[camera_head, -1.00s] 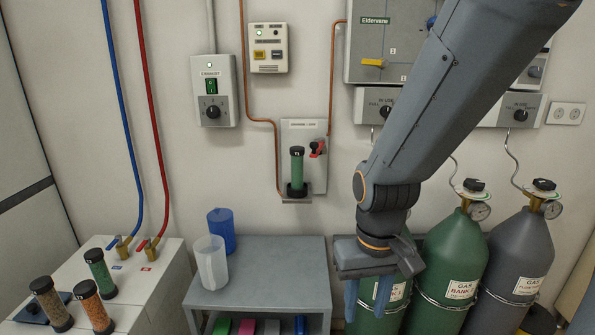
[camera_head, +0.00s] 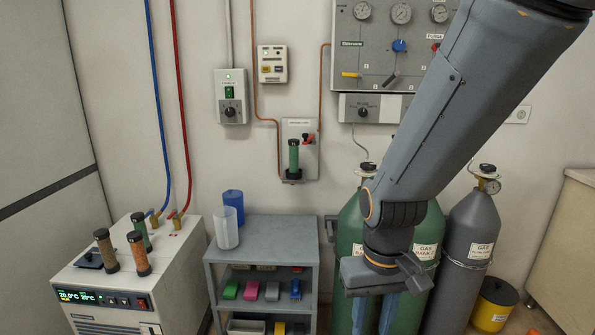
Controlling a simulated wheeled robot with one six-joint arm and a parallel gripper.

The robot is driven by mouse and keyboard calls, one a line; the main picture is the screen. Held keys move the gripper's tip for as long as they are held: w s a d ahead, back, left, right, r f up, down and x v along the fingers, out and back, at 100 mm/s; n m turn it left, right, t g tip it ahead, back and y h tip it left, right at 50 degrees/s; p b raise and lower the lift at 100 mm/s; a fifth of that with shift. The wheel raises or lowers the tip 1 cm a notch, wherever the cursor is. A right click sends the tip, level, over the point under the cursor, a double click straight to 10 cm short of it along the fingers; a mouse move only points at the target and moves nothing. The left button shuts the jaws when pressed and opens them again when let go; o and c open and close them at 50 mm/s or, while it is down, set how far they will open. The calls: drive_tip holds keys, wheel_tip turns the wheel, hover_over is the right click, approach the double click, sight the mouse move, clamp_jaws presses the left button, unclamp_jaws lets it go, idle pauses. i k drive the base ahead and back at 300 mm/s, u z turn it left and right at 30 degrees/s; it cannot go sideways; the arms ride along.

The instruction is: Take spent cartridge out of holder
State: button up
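A green cartridge with black ends (camera_head: 294,157) stands upright in the holder (camera_head: 311,166) on a small grey wall panel, between copper pipes. A red-handled valve (camera_head: 308,138) sits just right of its top. My gripper (camera_head: 374,316) hangs pointing down at the lower right of the cartridge, well apart from it, in front of the green gas cylinders. Its two blue fingers are spread with nothing visible between them, though the tips reach near the bottom of the view.
Three more cartridges (camera_head: 138,254) stand on the white chiller (camera_head: 176,262) at left. A grey shelf unit (camera_head: 270,227) below the holder carries a blue cup (camera_head: 234,203) and a whitish beaker (camera_head: 226,230). A grey cylinder (camera_head: 473,235) and yellow bucket (camera_head: 494,304) are at right.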

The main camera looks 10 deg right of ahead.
sight(293, 143)
drive_tip(key=z, duration=0.7)
drive_tip(key=k, duration=0.1)
drive_tip(key=u, duration=1.4)
drive_tip(key=i, duration=1.35)
drive_tip(key=z, duration=0.6)
